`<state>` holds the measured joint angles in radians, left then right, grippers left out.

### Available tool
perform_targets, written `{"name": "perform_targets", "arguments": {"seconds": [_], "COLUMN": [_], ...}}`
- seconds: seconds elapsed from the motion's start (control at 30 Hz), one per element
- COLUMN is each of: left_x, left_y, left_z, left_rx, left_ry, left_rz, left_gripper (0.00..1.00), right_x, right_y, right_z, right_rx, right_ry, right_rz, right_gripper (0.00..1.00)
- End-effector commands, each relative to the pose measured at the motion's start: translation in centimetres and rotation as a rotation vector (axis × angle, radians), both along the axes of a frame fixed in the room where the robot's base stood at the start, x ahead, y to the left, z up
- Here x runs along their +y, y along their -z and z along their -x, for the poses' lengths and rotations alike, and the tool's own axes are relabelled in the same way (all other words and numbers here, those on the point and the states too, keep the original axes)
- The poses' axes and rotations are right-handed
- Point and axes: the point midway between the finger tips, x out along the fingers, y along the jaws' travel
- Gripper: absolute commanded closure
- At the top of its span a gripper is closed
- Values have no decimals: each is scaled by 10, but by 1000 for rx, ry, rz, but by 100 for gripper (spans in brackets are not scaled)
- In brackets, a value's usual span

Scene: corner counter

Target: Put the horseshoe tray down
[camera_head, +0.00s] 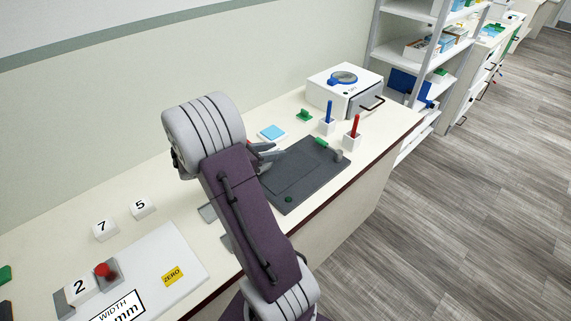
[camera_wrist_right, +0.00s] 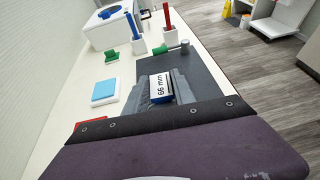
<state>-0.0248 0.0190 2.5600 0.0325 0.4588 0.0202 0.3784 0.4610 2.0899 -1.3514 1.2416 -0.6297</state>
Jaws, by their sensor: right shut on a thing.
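My right gripper (camera_wrist_right: 172,88) is shut over the dark grey board, its grey fingers either side of a small blue-edged piece with a white "66 mm" label (camera_wrist_right: 161,88). I take this piece as the horseshoe tray; most of it is hidden and I cannot make out a horseshoe shape. In the head view my right gripper (camera_head: 266,152) shows partly behind my purple arm, at the board's left edge; what it holds is hidden there. The dark grey board (camera_head: 300,177) lies flat on the counter. I cannot tell whether the piece touches it. My left gripper is not in view.
White holders with a blue stick (camera_head: 329,113) and a red stick (camera_head: 353,130) stand behind the board. A blue pad (camera_head: 272,132), a green piece (camera_head: 304,115) and a white machine (camera_head: 343,88) are on the counter. Number blocks and a width panel (camera_head: 175,250) lie left.

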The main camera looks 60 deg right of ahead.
Motion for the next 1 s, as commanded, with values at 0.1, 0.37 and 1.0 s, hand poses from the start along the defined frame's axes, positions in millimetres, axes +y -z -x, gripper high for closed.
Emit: {"name": "perform_targets", "arguments": {"seconds": [0.1,0.37,1.0], "left_x": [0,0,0], "left_y": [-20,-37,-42], "left_z": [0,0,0], "left_rx": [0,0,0], "left_ry": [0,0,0], "left_rz": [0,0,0], "left_gripper": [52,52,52], "right_x": [-24,-46,-62], "right_y": [-16,-34,26], "right_z": [56,141,52], "right_rx": [1,-1,1], "right_ry": [105,303,329], "right_rz": [0,2,1], "right_gripper": [100,100,100]}}
